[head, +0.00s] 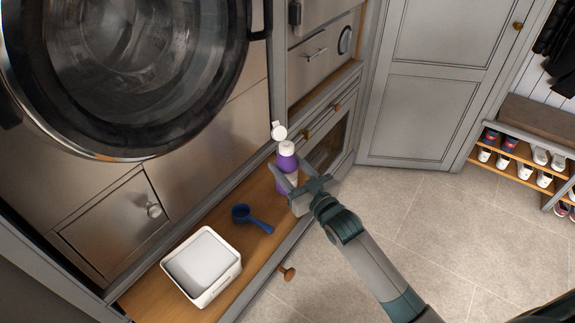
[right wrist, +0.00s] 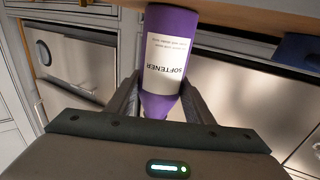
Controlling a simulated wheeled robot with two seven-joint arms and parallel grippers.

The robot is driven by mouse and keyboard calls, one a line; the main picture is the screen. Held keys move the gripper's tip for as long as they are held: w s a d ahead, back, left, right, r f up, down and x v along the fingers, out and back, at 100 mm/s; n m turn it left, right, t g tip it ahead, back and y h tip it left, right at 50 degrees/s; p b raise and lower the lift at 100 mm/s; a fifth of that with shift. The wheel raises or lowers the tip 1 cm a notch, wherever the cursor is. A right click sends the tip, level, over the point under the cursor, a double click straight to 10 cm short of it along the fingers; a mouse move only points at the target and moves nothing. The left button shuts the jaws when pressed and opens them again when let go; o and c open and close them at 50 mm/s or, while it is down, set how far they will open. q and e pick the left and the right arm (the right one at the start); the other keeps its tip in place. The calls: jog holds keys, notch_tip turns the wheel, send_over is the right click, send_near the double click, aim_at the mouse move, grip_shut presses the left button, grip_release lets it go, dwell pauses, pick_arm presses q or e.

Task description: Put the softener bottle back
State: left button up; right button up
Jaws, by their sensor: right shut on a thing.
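The softener bottle (head: 287,160) is purple with a white cap. It stands at the right end of the pulled-out wooden shelf below the washer. My right gripper (head: 291,178) is shut on it, one finger on each side. In the right wrist view the bottle (right wrist: 168,62) shows its white SOFTENER label between the fingers (right wrist: 160,98), with its base at the wooden edge. I cannot tell whether the base touches the wood. My left gripper is not in view.
A blue scoop (head: 252,218) and a white tub (head: 203,266) sit on the wooden shelf (head: 262,188). A small white round thing (head: 279,132) shows just beyond the bottle's cap. The washer door (head: 130,75) overhangs at upper left. Floor (head: 420,220) is clear at right, before a shoe rack (head: 515,160).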

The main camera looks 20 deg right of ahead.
jog(key=o, duration=1.4)
jog(key=shift+f, duration=0.1)
jog(key=shift+s, duration=0.1)
jog(key=b+v, duration=0.1)
jog(key=v, duration=1.1)
jog(key=shift+r, duration=0.2)
